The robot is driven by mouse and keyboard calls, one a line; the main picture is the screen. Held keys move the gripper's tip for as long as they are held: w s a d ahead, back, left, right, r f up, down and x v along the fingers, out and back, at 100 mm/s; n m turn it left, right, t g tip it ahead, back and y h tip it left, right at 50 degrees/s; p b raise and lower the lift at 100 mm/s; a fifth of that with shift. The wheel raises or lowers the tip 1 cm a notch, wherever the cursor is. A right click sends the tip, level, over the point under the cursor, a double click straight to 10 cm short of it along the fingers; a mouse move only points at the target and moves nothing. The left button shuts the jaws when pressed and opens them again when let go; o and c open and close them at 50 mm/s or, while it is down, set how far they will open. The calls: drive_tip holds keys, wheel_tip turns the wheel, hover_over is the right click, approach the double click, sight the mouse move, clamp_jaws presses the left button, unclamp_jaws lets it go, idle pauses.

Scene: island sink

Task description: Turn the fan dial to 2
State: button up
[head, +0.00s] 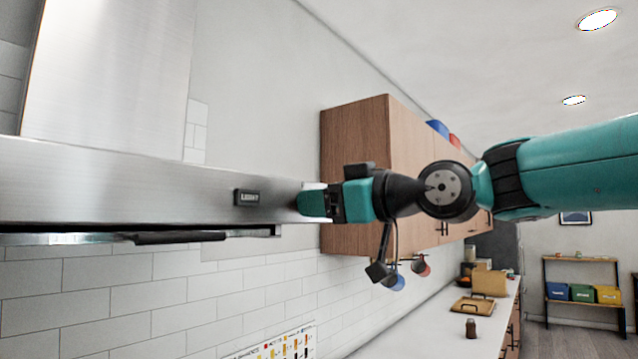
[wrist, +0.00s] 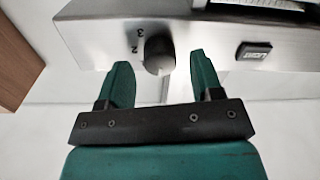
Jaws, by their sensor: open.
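The fan dial (wrist: 158,54) is a dark round knob on the front of the steel range hood (head: 110,180). In the wrist view the printed marks 3 and 2 show on its left; its pointer is not clear, so I cannot tell its setting. My gripper (head: 312,203) is at the right end of the hood front and hides the dial in the head view. In the wrist view my gripper (wrist: 161,66) is open, with one green finger on each side of the dial. A gap shows between each finger and the dial.
A dark LIGHT button (head: 249,197) sits on the hood front left of my gripper; in the wrist view it is right of the dial. A wooden wall cabinet (head: 355,170) stands close behind my gripper. Mugs (head: 420,265) hang below it, above a white counter (head: 430,335).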

drive_tip(key=shift+w+a, duration=0.3)
drive_tip(key=shift+a, duration=0.05)
drive_tip(key=c, duration=0.9)
drive_tip(key=shift+m, duration=0.3)
drive_tip(key=shift+d+m+t+b, duration=0.15)
drive_tip(key=shift+m+b, duration=0.35)
drive_tip(key=shift+m, duration=3.9)
drive_tip(key=shift+a+m+t+b, duration=0.1)
drive_tip(key=shift+m+t+b, duration=0.3)
drive_tip(key=shift+m, duration=4)
